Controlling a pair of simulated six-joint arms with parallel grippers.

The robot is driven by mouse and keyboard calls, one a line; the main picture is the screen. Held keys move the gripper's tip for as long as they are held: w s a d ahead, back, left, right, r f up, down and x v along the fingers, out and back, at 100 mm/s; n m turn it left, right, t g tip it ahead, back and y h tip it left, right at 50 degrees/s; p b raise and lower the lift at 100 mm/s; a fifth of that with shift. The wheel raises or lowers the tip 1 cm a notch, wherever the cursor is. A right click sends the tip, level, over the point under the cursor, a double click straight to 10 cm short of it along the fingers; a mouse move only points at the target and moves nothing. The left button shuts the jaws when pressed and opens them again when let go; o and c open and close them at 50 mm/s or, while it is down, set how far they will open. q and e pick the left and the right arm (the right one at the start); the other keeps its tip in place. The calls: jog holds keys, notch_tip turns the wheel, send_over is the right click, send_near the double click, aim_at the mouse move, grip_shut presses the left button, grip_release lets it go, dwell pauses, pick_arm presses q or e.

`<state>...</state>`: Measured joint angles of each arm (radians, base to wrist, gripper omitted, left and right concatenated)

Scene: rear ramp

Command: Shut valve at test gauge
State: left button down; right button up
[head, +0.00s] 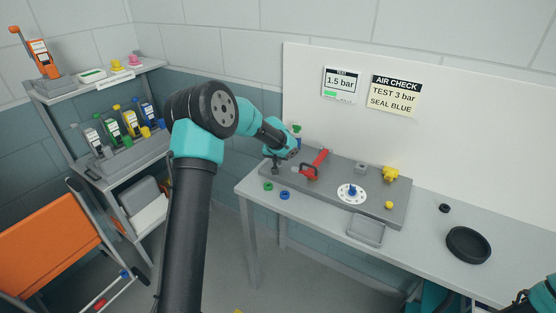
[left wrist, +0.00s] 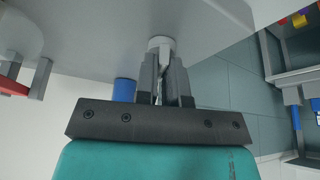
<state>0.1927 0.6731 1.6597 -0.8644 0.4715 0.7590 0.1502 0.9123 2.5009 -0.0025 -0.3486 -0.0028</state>
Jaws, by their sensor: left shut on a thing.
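My left gripper (head: 275,162) is low over the left end of the grey board on the bench. In the left wrist view its two dark fingers (left wrist: 163,80) are shut on a small pale round-ended piece (left wrist: 160,42). I cannot tell whether this piece is the valve. A blue cylinder (left wrist: 124,90) stands just beside the fingers. A red lever (head: 320,157) is on the board to the right of the gripper. A white dial with a blue peg (head: 351,190) lies farther right. The test screen (head: 341,86) on the wall reads 1.5 bar. My right gripper's fingers are out of view.
The board (head: 330,190) also bears a yellow fitting (head: 390,174). A green ring (head: 268,186) and a blue ring (head: 284,195) lie in front of it. A grey tray (head: 366,231), a black cap (head: 444,208) and a black dish (head: 468,245) are nearby.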

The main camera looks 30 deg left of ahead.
pick_arm(q)
jog(key=m+h, duration=0.2)
jog(key=m, duration=0.4)
jog(key=shift+f, duration=0.15)
jog(key=m+h, duration=0.1)
jog(key=m, duration=0.2)
jog(key=m+g+h, duration=0.1)
jog(key=m, duration=0.1)
jog(key=shift+a+m, duration=0.1)
jog(key=shift+m, duration=0.3)
jog(key=m+g, duration=0.1)
jog(key=m, duration=0.1)
jog(key=m+h, duration=0.1)
jog(key=m, duration=0.2)
jog(key=shift+f+g+h, duration=0.1)
jog(key=shift+g+h, duration=0.2)
jog(key=shift+g, duration=0.1)
jog(key=shift+w+m+g, duration=0.1)
jog(key=shift+m+g, duration=0.8)
jog(key=shift+m, duration=1.5)
jog(key=c, duration=1.4)
grip_release()
jog(key=shift+o, duration=0.9)
jog(key=shift+a, duration=0.1)
